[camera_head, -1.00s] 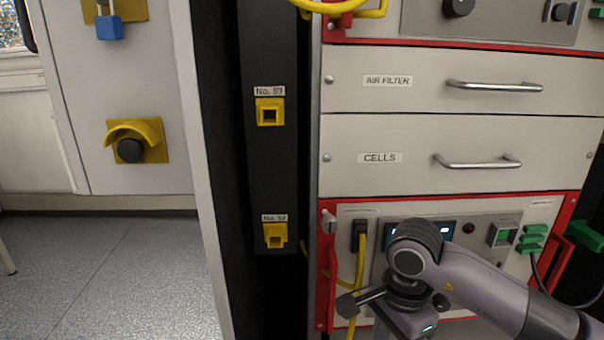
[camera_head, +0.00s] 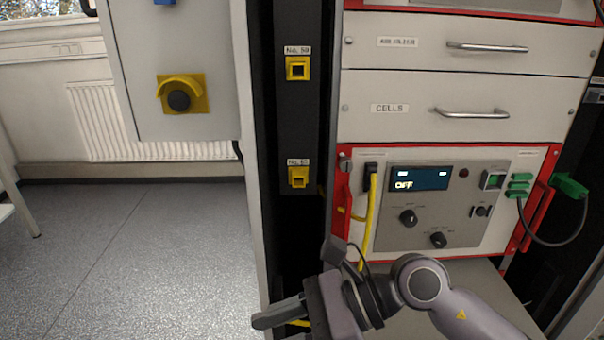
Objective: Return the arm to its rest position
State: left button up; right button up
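My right arm (camera_head: 455,300) comes in from the lower right, in front of the cycler rack. Its purple-grey wrist bends to the left, and the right gripper (camera_head: 279,313) is at the bottom edge of the view, beside the rack's lower left side. Its dark finger part points left, over the edge of the floor area. I see nothing held in it, but the finger gap cannot be made out. My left arm and gripper are out of view.
A red-framed unit (camera_head: 445,215) shows "OFF" on its display (camera_head: 419,178). A yellow cable (camera_head: 369,222) hangs from its black plug near my wrist. Green connectors (camera_head: 518,186) sit at right. The CELLS drawer (camera_head: 420,108) is shut. Open grey floor (camera_head: 150,260) lies left.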

jog(key=w+d+r+m+t+y, duration=0.2)
jog(key=r+m+t+y, duration=0.2)
jog(key=r+m+t, duration=0.3)
jog(key=w+d+r+m+t+y, duration=0.2)
jog(key=r+m+t+y, duration=0.25)
jog(key=m, duration=0.45)
jog(key=w+d+f+m+t+h, duration=0.25)
jog(key=d+m+t+h, duration=0.45)
jog(key=m, duration=0.4)
jog(key=w+d+f+m+t+h, duration=0.25)
jog(key=d+m+t+h, duration=0.2)
jog(key=m+h, duration=0.45)
jog(key=s+d+f+m+g+h, duration=0.4)
jog(key=d+f+m+g+h, duration=0.4)
jog(key=f+m, duration=0.45)
jog(key=s+d+f+m+g+y, duration=0.1)
jog(key=s+d+f+m+g, duration=0.1)
jog(key=s+f+g, duration=0.55)
jog(key=s+d+f+m+g+y, duration=0.1)
jog(key=s+f+m+g, duration=0.3)
jog(key=s, duration=0.6)
jog(key=w+a+f+n+t+y+p, duration=0.1)
jog(key=w+a+f+t+y+p, duration=0.1)
jog(key=w+t+p, duration=0.4)
jog(key=t+p, duration=0.2)
jog(key=shift+a+f+t, duration=0.25)
jog(key=shift+a+t, duration=0.1)
